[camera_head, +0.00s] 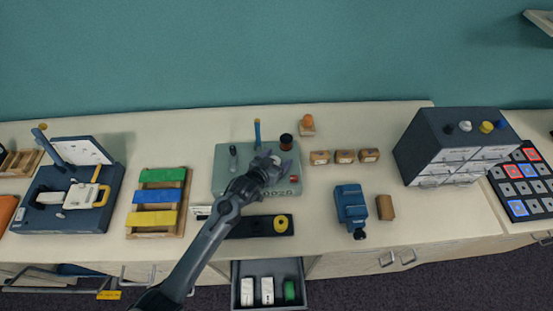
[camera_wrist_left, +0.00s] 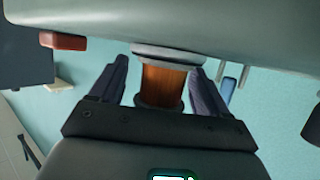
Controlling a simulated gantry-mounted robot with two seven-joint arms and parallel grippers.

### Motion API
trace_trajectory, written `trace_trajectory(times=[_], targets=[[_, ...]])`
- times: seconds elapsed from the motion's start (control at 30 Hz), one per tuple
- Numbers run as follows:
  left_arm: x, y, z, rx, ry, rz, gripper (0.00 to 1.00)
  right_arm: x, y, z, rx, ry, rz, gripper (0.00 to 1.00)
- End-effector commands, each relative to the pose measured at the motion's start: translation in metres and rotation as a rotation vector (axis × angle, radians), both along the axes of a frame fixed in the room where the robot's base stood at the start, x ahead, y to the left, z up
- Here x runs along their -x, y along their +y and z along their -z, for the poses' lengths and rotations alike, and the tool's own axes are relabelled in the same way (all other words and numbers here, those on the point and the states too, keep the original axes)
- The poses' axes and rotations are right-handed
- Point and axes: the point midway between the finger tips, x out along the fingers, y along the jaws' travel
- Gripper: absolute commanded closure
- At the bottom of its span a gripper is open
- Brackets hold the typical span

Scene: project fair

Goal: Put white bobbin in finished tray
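My left gripper (camera_head: 273,165) is over the grey-green machine (camera_head: 222,170) marked with dark digits. In the left wrist view its two fingers (camera_wrist_left: 160,88) are open. A spool (camera_wrist_left: 163,85) with an orange-brown core and dark grey flanges shows between them, with a gap at the left finger. I cannot tell whether the right finger touches it. No white bobbin can be clearly made out; two white pieces (camera_head: 267,290) lie beside a green one in the open drawer (camera_head: 236,297). A long dark tray (camera_head: 250,229) holds a yellow bobbin (camera_head: 280,224); I cannot read its label (camera_head: 201,211). My right gripper is out of view.
A dark-red-topped spool (camera_head: 286,141) and blue post (camera_head: 257,133) stand on the machine. Wooden blocks (camera_head: 344,156), a blue device (camera_head: 351,207) and a drawer cabinet (camera_head: 427,150) are to the right. A rack of coloured bars (camera_head: 157,196) is left.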

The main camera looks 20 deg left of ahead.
Motion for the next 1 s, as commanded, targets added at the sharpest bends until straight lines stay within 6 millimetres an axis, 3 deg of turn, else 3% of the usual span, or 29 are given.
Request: trace_trajectory(times=[0.43,1.0], targets=[[0.0,0.0,0.004,0.0,-0.001,0.0,0.24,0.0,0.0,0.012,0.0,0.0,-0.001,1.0],[0.079,0.016,-0.037,-0.001,0.001,-0.001,0.24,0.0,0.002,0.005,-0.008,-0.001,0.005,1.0]])
